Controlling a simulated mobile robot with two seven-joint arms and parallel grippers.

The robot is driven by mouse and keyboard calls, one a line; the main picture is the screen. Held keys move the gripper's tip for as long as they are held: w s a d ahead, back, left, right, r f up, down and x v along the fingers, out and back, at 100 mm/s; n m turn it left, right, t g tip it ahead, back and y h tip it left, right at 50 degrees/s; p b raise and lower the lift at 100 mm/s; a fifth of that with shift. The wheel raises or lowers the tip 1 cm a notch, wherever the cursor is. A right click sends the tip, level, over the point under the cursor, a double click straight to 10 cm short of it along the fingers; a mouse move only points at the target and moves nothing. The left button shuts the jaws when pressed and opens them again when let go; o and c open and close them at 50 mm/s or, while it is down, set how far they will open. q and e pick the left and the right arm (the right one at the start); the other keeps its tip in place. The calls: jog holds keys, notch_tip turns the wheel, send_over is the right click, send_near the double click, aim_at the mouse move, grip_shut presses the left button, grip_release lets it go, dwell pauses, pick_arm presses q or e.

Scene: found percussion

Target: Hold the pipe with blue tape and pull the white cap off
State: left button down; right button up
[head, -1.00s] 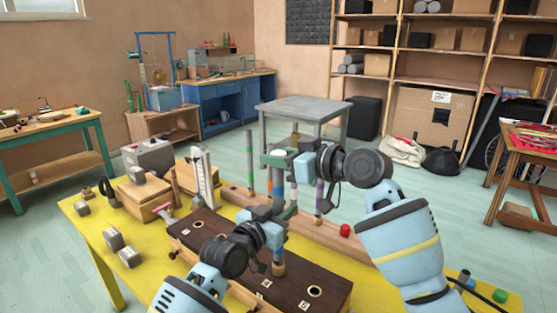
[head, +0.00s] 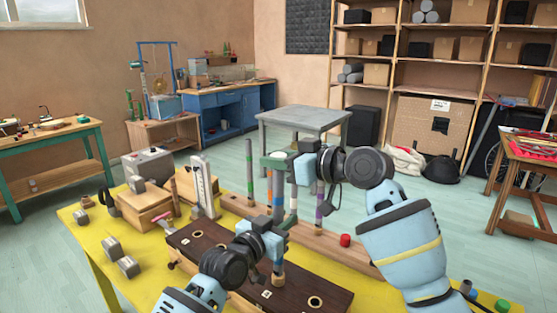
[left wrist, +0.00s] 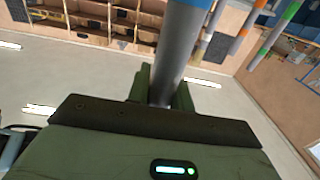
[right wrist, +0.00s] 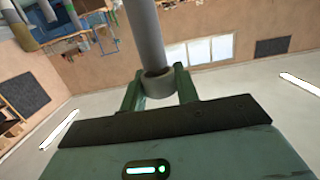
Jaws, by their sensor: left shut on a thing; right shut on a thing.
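The grey pipe with blue tape (head: 278,190) stands upright over the dark board in the head view. My left gripper (head: 272,238) is shut on its lower part. The left wrist view shows the pipe (left wrist: 180,55) between the fingers, with blue tape at the top edge. My right gripper (head: 281,160) is above, at the pipe's top, shut on the white cap (head: 280,155). In the right wrist view the cap (right wrist: 158,86) is a pale ring between the fingers, in line with the pipe (right wrist: 145,35). I cannot tell whether the cap still sits fully on the pipe.
The dark board (head: 205,240) with round holes lies on the yellow table (head: 85,235). Behind it, other taped pipes (head: 249,170) stand in a long wooden rail (head: 340,245). A red cap (head: 345,240) is on the right, wooden boxes (head: 148,202) on the left.

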aim_at(279, 155)
pick_arm(q)
jog(key=shift+f, duration=0.1)
pick_arm(e)
jog(key=shift+r, duration=1.5)
pick_arm(q)
jog(key=c, duration=1.2)
grip_release()
jog(key=shift+o, duration=0.2)
jog(key=v, duration=1.2)
